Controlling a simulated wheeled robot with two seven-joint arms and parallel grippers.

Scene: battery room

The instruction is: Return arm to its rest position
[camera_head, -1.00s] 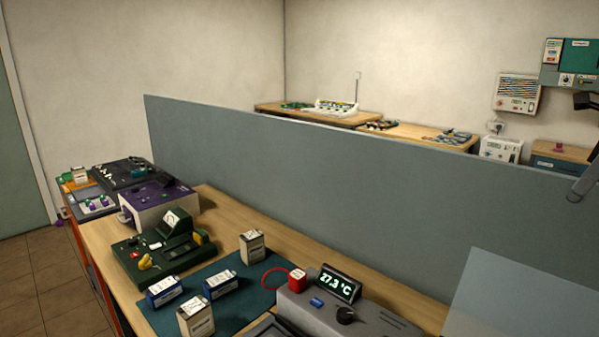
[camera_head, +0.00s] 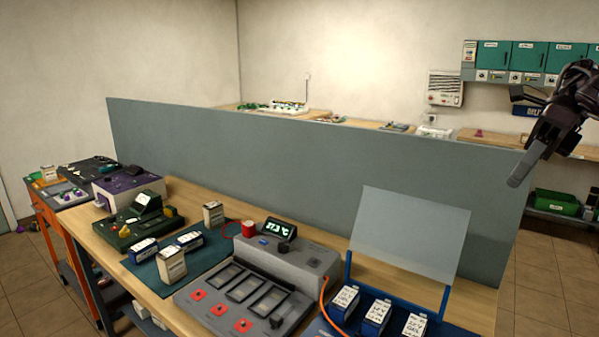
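My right gripper (camera_head: 530,160) is raised at the right edge of the head view, above and behind the right end of the workbench. Its dark fingers point down and to the left. I see nothing held between them, but from this angle I cannot tell whether they are apart or together. It touches nothing that I can see. My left gripper and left arm are out of view.
A wooden bench (camera_head: 185,195) carries a grey charger with a lit display (camera_head: 280,230), several batteries, and a blue rack with a clear upright panel (camera_head: 410,235). A grey partition (camera_head: 300,165) runs behind it. Floor (camera_head: 545,285) is open at the right.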

